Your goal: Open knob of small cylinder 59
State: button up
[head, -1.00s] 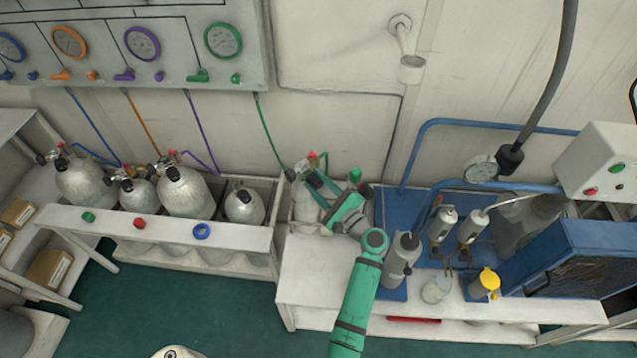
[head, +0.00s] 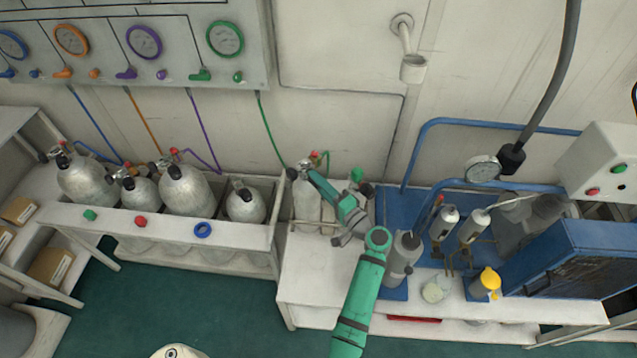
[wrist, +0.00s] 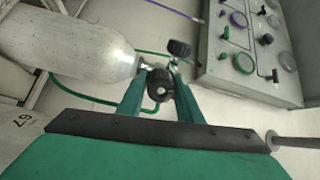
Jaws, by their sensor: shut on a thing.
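A small pale cylinder (head: 306,208) stands in the rack's right end by the wall in the head view. It also fills the upper left of the wrist view (wrist: 80,42). In the wrist view my gripper (wrist: 157,70) has its two green fingers on either side of a round black knob (wrist: 160,88) at the cylinder's valve, and is shut on it. A second black knob (wrist: 179,48) shows just beyond the fingertips. In the head view my gripper (head: 312,174) is at the valve top and hides part of it. I cannot read a 59 on the cylinder.
Several larger cylinders stand in the rack (head: 165,233) to the left. A gauge panel (head: 170,75) hangs on the wall above. A blue bench area with bottles and a yellow-topped container (head: 488,282) lies to the right. A green hose (head: 268,130) runs down the wall near the valve.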

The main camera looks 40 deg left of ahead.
jog(key=n, duration=0.5)
jog(key=shift+f+n, duration=0.1)
jog(key=shift+n, duration=0.3)
jog(key=n, duration=0.4)
jog(key=shift+w+n, duration=0.15)
jog(key=shift+n, duration=0.25)
jog(key=shift+g, duration=0.4)
jog(key=shift+d, duration=0.1)
jog(key=o, duration=1)
jog(key=shift+w, duration=0.1)
jog(key=shift+o, duration=0.2)
jog(key=shift+s, duration=0.2)
